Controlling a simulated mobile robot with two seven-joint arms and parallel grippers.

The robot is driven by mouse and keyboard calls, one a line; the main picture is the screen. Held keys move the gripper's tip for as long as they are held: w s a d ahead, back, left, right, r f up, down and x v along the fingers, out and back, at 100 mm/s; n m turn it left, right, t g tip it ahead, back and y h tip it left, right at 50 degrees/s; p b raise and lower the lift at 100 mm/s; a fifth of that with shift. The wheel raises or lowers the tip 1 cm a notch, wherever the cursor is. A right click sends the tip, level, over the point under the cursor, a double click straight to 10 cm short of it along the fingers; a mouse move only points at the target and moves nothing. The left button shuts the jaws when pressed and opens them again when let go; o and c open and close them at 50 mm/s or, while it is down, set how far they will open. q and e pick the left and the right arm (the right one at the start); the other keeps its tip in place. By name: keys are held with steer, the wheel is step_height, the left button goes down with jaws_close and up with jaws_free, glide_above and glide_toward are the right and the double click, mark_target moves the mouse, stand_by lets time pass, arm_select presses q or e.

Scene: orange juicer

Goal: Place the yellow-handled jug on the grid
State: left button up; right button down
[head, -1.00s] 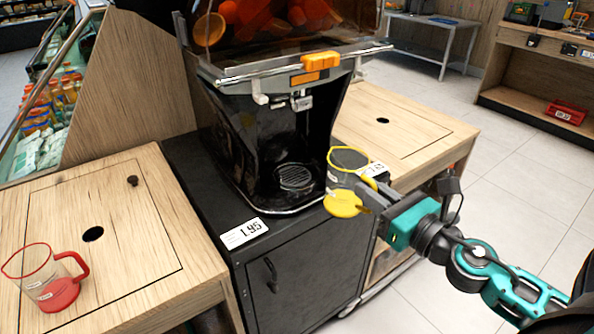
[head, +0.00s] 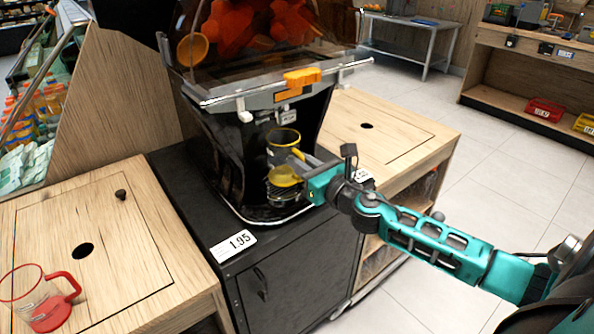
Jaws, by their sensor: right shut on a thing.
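The yellow-handled jug (head: 282,138) is a clear cup with a yellow rim and yellow base. It is upright inside the juicer's bay, below the spout. My right gripper (head: 299,160) is shut on the jug's handle, reaching in from the right. The round grid (head: 283,193) lies at the bottom of the bay, under the jug and partly hidden by it. I cannot tell whether the jug's base touches the grid. My left gripper is not in view.
The juicer's spout (head: 287,112) hangs just above the jug. A red-handled jug (head: 42,303) stands on the left wooden counter (head: 140,240). The right wooden counter (head: 400,140) is clear. A price label (head: 233,245) lies on the black cabinet's front edge.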

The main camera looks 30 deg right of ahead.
mark_target(297, 177)
steer(key=shift+w+a+r, duration=0.1)
steer(key=shift+w, duration=0.7)
steer(key=shift+f, duration=0.2)
step_height(297, 177, down, 2)
steer(key=shift+f+b, duration=0.2)
steer(key=shift+b, duration=0.65)
steer(key=shift+f+b, duration=0.3)
steer(key=shift+f, duration=0.2)
steer(key=shift+r, duration=0.1)
steer(key=c, duration=1.6)
jaws_free()
steer(key=shift+f, duration=0.25)
steer(key=o, duration=0.5)
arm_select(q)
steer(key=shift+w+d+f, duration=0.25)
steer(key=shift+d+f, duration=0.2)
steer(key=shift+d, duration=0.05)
